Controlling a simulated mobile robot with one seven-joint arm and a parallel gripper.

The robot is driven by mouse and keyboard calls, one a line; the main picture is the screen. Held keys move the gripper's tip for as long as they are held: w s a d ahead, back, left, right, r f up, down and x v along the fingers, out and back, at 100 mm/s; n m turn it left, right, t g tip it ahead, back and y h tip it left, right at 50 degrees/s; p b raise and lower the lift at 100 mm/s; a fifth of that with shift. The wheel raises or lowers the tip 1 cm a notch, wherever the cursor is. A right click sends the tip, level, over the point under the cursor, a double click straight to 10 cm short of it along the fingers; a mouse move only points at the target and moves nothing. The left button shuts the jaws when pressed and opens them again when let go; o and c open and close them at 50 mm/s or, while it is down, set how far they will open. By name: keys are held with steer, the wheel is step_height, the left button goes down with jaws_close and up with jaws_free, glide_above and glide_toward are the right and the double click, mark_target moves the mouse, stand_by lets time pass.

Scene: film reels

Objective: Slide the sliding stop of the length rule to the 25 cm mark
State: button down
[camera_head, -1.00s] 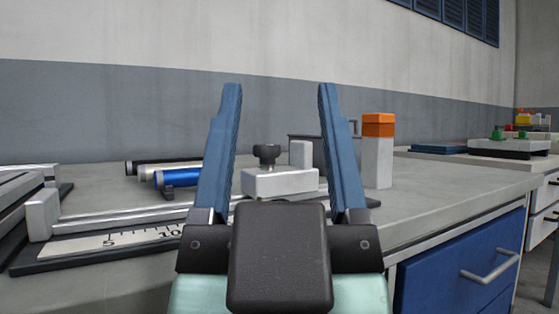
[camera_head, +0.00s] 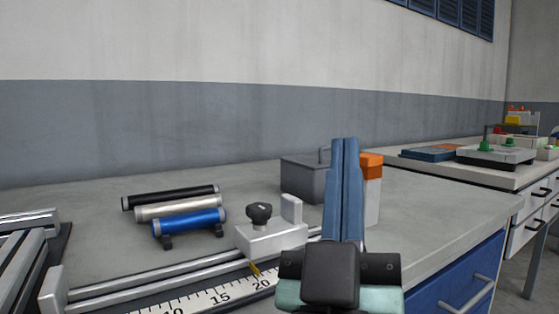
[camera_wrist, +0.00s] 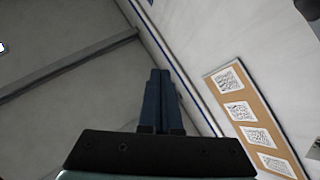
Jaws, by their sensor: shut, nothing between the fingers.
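The length rule (camera_head: 190,306) lies along the front of the bench, with a white scale and two metal rails. Its sliding stop (camera_head: 268,240) is a light metal block with a black knob (camera_head: 260,213) and an upright plate at its right. A small brass pointer (camera_head: 255,269) below the block sits near the 20 mark, slightly left of its number. The 25 mark is not visible, with my gripper over that side. My gripper (camera_head: 345,140) is shut and empty, its blue fingers pointing up, to the right of the stop. The wrist view shows the shut fingers (camera_wrist: 160,75) but no stop.
A black, a silver and a blue cylinder (camera_head: 190,222) lie behind the rule. A grey box (camera_head: 303,178) and an orange-topped white post (camera_head: 372,190) stand behind my gripper. Clear bench top lies at the right. A second bench (camera_head: 450,165) holds more equipment.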

steer(key=w+d+r+n+p, duration=0.4)
steer(key=n+p, duration=0.1)
steer(key=p, duration=0.5)
steer(key=n+g+y+p, duration=1.05)
steer(key=n+p, duration=0.55)
steer(key=p, duration=1.5)
glide_toward(284, 231)
steer(key=shift+d+r+t+y, duration=0.3)
steer(key=shift+r+t+y, duration=0.2)
steer(key=shift+t, duration=0.35)
steer(key=shift+a+f, duration=0.15)
steer(key=shift+f, duration=0.1)
steer(key=b+x, duration=0.1)
steer(key=x, duration=0.9)
steer(key=shift+f, duration=0.15)
